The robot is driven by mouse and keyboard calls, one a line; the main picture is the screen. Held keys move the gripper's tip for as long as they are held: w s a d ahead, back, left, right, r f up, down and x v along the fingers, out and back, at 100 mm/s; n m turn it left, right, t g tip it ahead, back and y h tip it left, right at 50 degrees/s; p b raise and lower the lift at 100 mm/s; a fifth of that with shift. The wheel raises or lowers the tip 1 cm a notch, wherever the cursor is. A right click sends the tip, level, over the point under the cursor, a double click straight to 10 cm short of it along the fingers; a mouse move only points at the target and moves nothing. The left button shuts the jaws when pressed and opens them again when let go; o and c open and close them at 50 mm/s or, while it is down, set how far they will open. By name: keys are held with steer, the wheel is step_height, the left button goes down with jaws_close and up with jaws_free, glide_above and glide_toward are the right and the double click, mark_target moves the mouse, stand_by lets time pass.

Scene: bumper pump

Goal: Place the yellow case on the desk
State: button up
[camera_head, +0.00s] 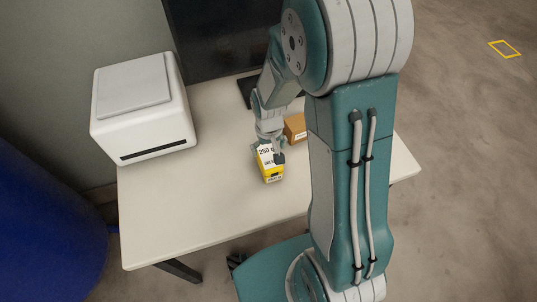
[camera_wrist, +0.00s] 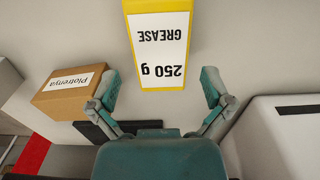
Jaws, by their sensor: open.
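The yellow case (camera_head: 271,172), with a white label reading "250 g", is on the white desk (camera_head: 215,190) in the head view, near the desk's middle. In the wrist view the yellow case (camera_wrist: 160,45) shows its label "250 g GREASE" upside down, beyond my fingertips. My gripper (camera_head: 268,150) is over the case in the head view, partly hiding it. In the wrist view my gripper (camera_wrist: 160,88) is open, with its fingers apart on either side of the case's near end. I cannot tell whether a finger touches the case.
A small brown box (camera_head: 295,127) labelled "Piotrenya" (camera_wrist: 70,90) stands close beside the case. A white printer-like machine (camera_head: 145,105) is at the desk's left, and a dark monitor (camera_head: 215,40) at the back. The desk's front left is clear. A blue barrel (camera_head: 45,225) stands beside the desk.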

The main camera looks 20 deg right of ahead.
step_height(320, 180, up, 8)
step_height(320, 180, up, 12)
steer(key=t, duration=0.3)
glide_above(269, 156)
steer(key=s, duration=0.6)
steer(key=s+r+t, duration=0.2)
steer(key=s+r, duration=0.4)
steer(key=s, duration=0.2)
steer(key=shift+s+t, duration=0.15)
steer(key=shift+t, duration=0.15)
steer(key=shift+a, duration=0.1)
